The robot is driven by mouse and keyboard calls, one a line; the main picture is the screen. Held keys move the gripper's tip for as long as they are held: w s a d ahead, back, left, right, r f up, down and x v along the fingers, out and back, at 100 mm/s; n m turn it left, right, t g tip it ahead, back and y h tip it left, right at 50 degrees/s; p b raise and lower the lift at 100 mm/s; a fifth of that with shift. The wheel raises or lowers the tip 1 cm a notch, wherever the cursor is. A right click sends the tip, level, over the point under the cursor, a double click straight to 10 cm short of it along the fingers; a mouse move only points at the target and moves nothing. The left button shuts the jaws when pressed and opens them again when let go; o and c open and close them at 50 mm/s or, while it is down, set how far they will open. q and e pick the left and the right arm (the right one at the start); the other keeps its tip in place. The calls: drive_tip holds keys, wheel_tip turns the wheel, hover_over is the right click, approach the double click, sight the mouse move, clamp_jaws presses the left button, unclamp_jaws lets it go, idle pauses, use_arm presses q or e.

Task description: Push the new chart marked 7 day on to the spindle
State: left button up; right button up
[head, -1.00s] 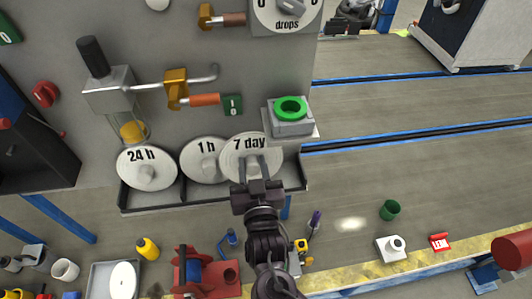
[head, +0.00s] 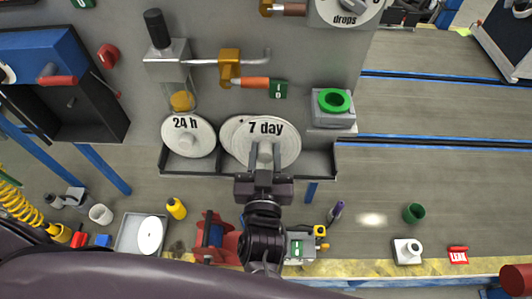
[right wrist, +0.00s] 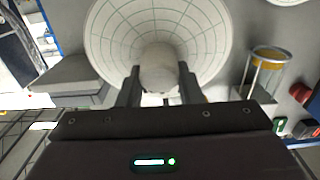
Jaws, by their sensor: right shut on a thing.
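The white round chart marked 7 day (head: 284,143) is in front of the panel, over the tray (head: 322,163). My right gripper (head: 265,152) is shut on the chart's hub. In the right wrist view the gripper (right wrist: 158,82) has one finger on each side of the pale hub (right wrist: 158,66), and the chart's green grid (right wrist: 205,30) shows behind it. The chart overlaps another white disc, whose left edge shows. The chart marked 24 h (head: 188,145) stands at the left of the tray. I cannot make out a spindle. My left gripper is not in view.
A green ring on a grey block (head: 334,101) stands at the right of the tray. A brass lever with an orange handle (head: 250,83) is above. A yellow bottle (head: 176,208), a red device (head: 214,238) and a green cup (head: 413,212) are below. The floor at right is mostly clear.

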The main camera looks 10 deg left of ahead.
drive_tip(key=shift+s+d+r, duration=0.1)
drive_tip(key=shift+s+r, duration=0.15)
drive_tip(key=shift+r, duration=0.45)
drive_tip(key=shift+s+r, duration=0.25)
drive_tip(key=shift+r, duration=0.4)
